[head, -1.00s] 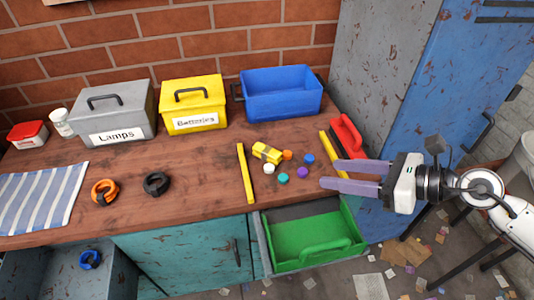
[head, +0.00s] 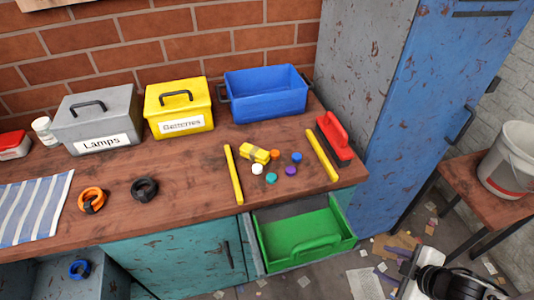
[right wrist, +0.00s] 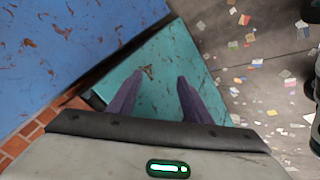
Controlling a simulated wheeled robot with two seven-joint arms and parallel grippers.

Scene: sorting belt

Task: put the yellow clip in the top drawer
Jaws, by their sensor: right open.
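A small yellow piece with a dark band (head: 254,155) lies on the wooden bench among coloured caps; I cannot tell for sure that it is the yellow clip. An orange ring-shaped clip (head: 91,200) and a black one (head: 145,189) lie further left. An open drawer (head: 258,247) with a green tray (head: 305,238) inside sticks out under the bench's right end. My right gripper (head: 390,268) is open and empty, low at the bottom right, clear of the bench. Its purple fingers show in the right wrist view (right wrist: 158,98), with a teal panel (right wrist: 160,70) beyond. My left gripper is out of view.
Grey (head: 97,122), yellow (head: 178,108) and blue (head: 265,93) boxes line the wall. Two yellow bars (head: 233,174) and a red-handled brush (head: 335,135) lie on the bench. A blue locker (head: 425,110) stands right. A blue ring (head: 80,268) sits low left.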

